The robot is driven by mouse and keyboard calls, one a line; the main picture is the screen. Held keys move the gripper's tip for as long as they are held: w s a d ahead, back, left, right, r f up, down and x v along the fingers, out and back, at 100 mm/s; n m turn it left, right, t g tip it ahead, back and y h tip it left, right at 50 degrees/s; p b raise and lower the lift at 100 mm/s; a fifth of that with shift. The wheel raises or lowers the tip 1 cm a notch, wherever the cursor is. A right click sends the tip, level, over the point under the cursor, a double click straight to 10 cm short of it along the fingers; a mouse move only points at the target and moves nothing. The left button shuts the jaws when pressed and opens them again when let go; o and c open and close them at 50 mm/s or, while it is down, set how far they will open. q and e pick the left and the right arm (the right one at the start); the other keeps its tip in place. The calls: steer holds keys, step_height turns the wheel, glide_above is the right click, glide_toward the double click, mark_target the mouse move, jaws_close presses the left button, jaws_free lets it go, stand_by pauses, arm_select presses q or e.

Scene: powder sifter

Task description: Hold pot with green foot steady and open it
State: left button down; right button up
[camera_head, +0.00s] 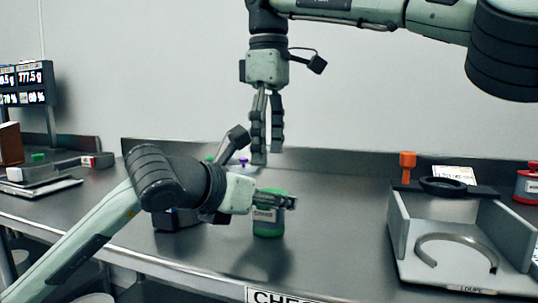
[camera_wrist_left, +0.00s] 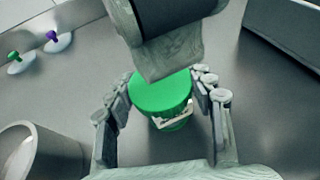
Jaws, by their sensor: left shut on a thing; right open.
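The pot with green foot (camera_head: 265,215) stands upright on the dark bench, with a green top, a pale label and a green base. In the left wrist view its round green lid (camera_wrist_left: 160,92) sits between my left fingers. My left gripper (camera_head: 288,201) is shut around the pot's upper part from the side, hiding some of it. My right gripper (camera_head: 267,157) points down, open and empty, above the pot and apart from it. A grey block-like part covers the lid's far edge in the left wrist view.
A grey tray (camera_head: 408,262) with a metal ring (camera_head: 458,240) stands at the right, near a red jar (camera_head: 527,183). A dark box (camera_head: 172,221) is beside my left wrist. Purple-knobbed (camera_wrist_left: 52,38) and green-knobbed (camera_wrist_left: 15,58) pieces lie behind. Bench between pot and tray is clear.

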step_height(320, 180, down, 7)
steer(key=shift+f, duration=0.2)
stand_by(0.3)
steer(key=c, duration=1.2)
steer(key=o, duration=1.2)
steer(key=shift+r, duration=2.25)
arm_select(q)
steer(key=c, duration=0.5)
jaws_free()
steer(key=shift+c, duration=0.2)
